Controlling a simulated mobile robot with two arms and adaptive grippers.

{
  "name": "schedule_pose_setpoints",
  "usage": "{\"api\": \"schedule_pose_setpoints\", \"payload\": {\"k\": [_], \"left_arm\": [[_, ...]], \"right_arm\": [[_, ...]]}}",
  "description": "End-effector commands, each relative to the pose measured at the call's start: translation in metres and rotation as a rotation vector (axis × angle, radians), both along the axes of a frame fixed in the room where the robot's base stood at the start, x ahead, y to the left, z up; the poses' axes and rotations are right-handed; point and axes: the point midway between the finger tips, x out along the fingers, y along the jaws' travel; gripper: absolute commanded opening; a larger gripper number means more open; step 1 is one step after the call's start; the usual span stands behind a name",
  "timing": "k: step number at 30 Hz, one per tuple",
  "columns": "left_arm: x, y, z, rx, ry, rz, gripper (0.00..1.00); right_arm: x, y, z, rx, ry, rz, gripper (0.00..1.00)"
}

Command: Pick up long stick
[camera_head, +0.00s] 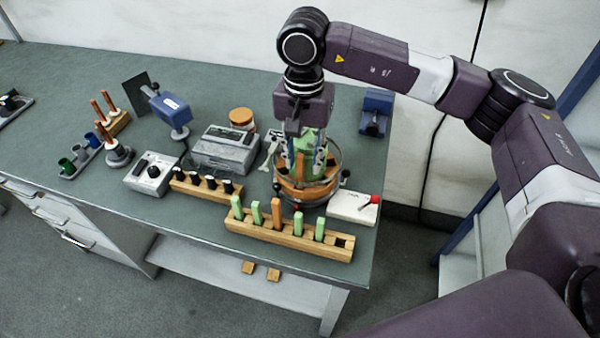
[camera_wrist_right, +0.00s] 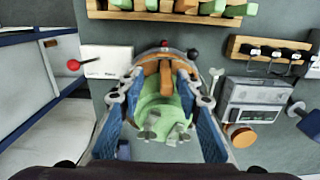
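A pale wooden rack (camera_head: 290,241) stands near the bench's front right edge. It holds several upright green sticks (camera_head: 257,212) and one orange stick (camera_head: 277,213) that looks longer; the rightmost slot looks empty. My right gripper (camera_head: 305,172) points down over a round device (camera_head: 321,191) with an orange base and a green middle, behind the rack. In the right wrist view the fingers (camera_wrist_right: 158,78) are spread, with the device's green part (camera_wrist_right: 158,108) and an orange piece (camera_wrist_right: 165,78) seen between them. Contact cannot be told. My left gripper is out of view.
A white box with a red knob (camera_head: 354,207) sits right of the device. A second rack with black-topped pieces (camera_head: 206,184), a grey instrument (camera_head: 225,150) and a dial box (camera_head: 151,174) stand to the left. The bench's left part (camera_head: 60,110) has free room.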

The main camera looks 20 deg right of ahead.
Motion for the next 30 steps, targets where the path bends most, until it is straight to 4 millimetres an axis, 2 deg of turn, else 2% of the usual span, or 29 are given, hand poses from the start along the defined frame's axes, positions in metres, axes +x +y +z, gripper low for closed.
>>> {"api": "schedule_pose_setpoints", "payload": {"k": [7, 12, 20, 29, 30], "left_arm": [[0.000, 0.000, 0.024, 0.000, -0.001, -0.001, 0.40], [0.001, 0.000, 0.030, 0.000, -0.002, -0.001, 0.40], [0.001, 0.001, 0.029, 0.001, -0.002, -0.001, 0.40], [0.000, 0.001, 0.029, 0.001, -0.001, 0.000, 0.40], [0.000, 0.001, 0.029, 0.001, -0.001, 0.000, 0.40]], "right_arm": [[0.007, 0.003, -0.028, 0.000, 0.004, 0.000, 0.32], [0.008, 0.004, -0.051, 0.001, 0.002, -0.001, 0.32], [0.008, 0.004, -0.056, 0.001, -0.001, 0.000, 0.32], [0.008, 0.004, -0.055, 0.001, -0.001, 0.000, 0.01], [0.008, 0.004, -0.055, 0.001, -0.001, 0.000, 0.00]]}}
